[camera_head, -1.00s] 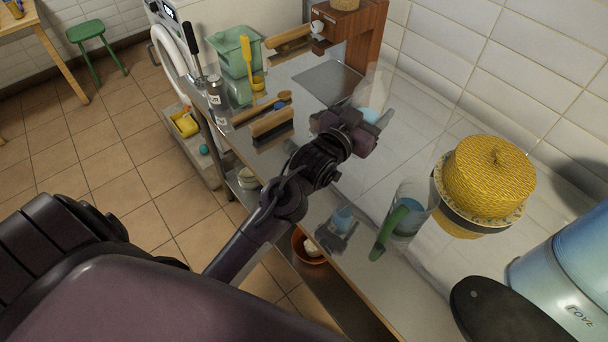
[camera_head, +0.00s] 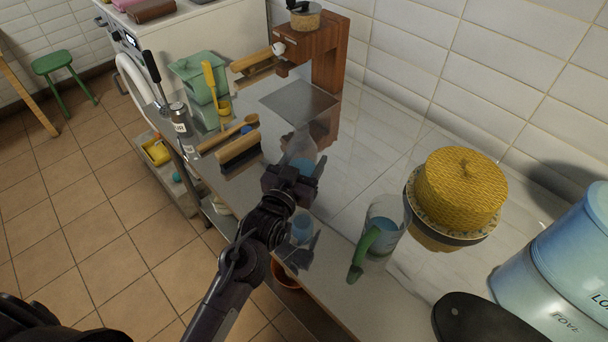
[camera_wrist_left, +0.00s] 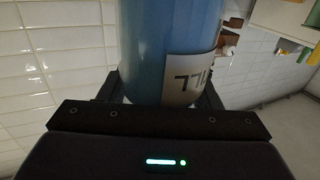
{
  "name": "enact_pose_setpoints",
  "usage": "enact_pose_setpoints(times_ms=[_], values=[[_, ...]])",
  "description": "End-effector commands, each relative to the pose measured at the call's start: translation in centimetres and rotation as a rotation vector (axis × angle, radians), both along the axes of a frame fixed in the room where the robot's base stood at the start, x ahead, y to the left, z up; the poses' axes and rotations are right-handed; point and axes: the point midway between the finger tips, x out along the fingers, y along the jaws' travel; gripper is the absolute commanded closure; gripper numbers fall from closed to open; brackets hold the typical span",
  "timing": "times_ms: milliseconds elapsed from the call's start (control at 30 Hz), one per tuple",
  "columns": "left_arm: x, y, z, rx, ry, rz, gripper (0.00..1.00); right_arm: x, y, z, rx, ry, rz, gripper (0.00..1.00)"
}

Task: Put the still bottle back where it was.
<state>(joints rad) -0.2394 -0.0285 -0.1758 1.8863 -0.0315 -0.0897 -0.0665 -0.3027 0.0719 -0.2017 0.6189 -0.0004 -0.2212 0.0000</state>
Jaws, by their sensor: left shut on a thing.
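The still bottle (camera_head: 302,162) is clear with blue contents. In the left wrist view the bottle (camera_wrist_left: 165,45) fills the upper middle, with a pale label whose end reads like "LL" upside down. My left gripper (camera_head: 292,180) is shut around the bottle over the glossy counter (camera_head: 345,185). The gripper hides part of the bottle, and I cannot tell whether its base touches the counter. A blue reflection shows below the gripper.
A jug with a green handle (camera_head: 380,235) and a yellow woven dome (camera_head: 462,188) stand to the right. Counter between gripper and wall is clear.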

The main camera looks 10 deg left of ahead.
Motion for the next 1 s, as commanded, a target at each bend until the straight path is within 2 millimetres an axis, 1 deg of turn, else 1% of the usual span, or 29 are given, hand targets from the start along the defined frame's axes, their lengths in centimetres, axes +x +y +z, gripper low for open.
enact_pose_setpoints(times_ms=[33, 133, 233, 400, 500, 767, 900, 933, 1000], values=[[0.0, 0.0, -0.6, 0.0, -0.001, 0.001, 0.83, 0.4, -0.1, 0.3, -0.001, -0.005, 0.0, 0.61], [0.1, 0.0, -1.7, -0.001, -0.003, 0.001, 0.83, 0.7, -0.3, 0.4, -0.003, -0.011, 0.001, 0.61], [0.0, 0.0, -2.4, -0.001, -0.004, 0.001, 0.83, 0.7, -0.5, 0.4, -0.006, -0.011, 0.001, 0.61], [0.1, 0.0, -4.8, 0.0, -0.001, 0.002, 0.83, 0.7, -0.7, 0.7, -0.008, -0.01, 0.002, 0.61], [0.0, 0.0, -5.7, -0.002, -0.003, 0.001, 0.83, 0.6, -0.8, 0.8, -0.009, -0.009, 0.002, 0.61], [0.0, 0.0, -5.9, -0.001, -0.005, 0.001, 0.83, 0.4, -0.9, 0.7, -0.011, -0.007, 0.001, 0.61], [0.0, 0.0, -6.3, -0.001, -0.004, 0.001, 0.83, 0.3, -0.9, 0.4, -0.01, -0.005, 0.0, 0.61], [0.0, 0.0, -6.4, 0.0, -0.001, 0.001, 0.4, 0.3, -0.9, 0.5, -0.01, -0.005, 0.0, 0.61], [0.0, 0.0, -6.4, 0.0, -0.001, 0.001, 0.31, 0.3, -0.9, 0.5, -0.01, -0.004, 0.0, 0.61]])
